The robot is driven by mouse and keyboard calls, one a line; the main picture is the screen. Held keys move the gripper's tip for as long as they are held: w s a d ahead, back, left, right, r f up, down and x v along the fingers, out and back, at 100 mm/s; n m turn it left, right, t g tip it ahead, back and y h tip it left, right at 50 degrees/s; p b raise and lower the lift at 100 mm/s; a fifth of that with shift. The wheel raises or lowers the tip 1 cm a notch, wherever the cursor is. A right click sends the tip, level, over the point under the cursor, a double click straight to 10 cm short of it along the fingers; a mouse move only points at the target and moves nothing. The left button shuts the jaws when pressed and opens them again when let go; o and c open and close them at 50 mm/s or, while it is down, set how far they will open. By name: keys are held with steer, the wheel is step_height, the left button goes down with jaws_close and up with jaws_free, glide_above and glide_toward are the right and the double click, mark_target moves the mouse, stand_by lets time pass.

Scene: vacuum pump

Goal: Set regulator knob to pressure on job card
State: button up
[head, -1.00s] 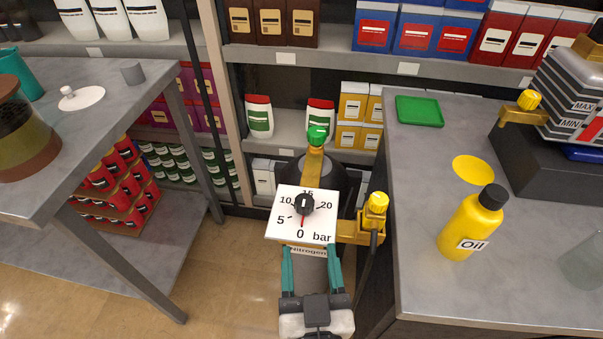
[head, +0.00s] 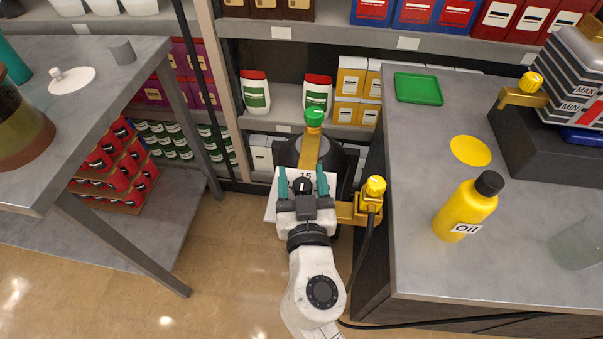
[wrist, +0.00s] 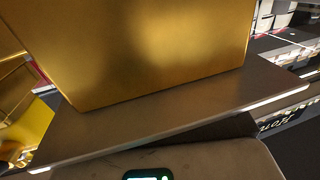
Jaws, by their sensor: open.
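The black regulator knob (head: 302,186) sits on a white pressure dial (head: 270,209), in front of the gas cylinder (head: 287,152) with its green top knob (head: 315,116). My gripper (head: 302,183) is open over the dial, with one teal finger on each side of the knob. Whether the fingers touch the knob I cannot tell. My gripper hides most of the dial; only the number 15 shows above the knob, and the pointer is hidden. The wrist view is filled by a close golden surface (wrist: 140,45) and does not show the knob. I cannot make out a job card.
A yellow-knobbed valve (head: 375,187) stands right of the dial. The right bench (head: 410,260) holds an oil bottle (head: 467,208), a green tray (head: 418,88) and a pump (head: 580,90). A left table (head: 110,100) and back shelves (head: 340,35) flank the floor.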

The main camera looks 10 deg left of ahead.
steer(key=shift+w, duration=0.1)
steer(key=shift+c, duration=0.2)
steer(key=c, duration=0.9)
steer(key=shift+f+b, duration=0.1)
steer(key=shift+b, duration=0.3)
